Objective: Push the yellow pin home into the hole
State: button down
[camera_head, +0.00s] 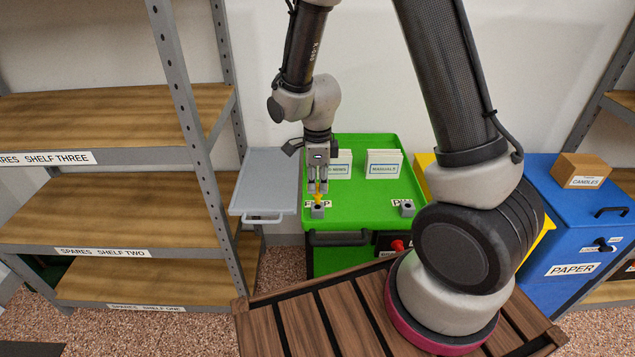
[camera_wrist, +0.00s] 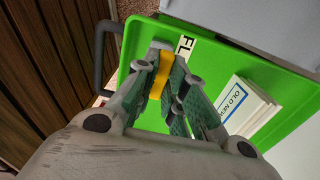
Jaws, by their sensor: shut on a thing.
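The yellow pin (camera_head: 318,194) stands upright between the fingers of my gripper (camera_head: 318,187) in the head view, over a small grey block (camera_head: 317,211) on the green toolchest top. My gripper is shut on the pin. In the wrist view the pin (camera_wrist: 161,73) shows between the fingertips of my gripper (camera_wrist: 166,72), with a grey block just beyond its end. Whether the pin's lower end is inside the block's hole is hidden. A second grey block (camera_head: 407,209) with a dark hole sits to the right on the same top.
A grey side shelf (camera_head: 265,180) adjoins at left. A black handle (camera_head: 338,238) and red knob (camera_head: 397,245) are on the front. Wooden shelving (camera_head: 110,200) stands left, a blue paper bin (camera_head: 575,225) right.

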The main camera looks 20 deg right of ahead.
aim_at(318, 191)
jog(key=shift+f, duration=2.05)
jog(key=c, duration=1.4)
grip_release()
notch_tip(318, 191, up, 12)
jog(key=shift+r, duration=0.1)
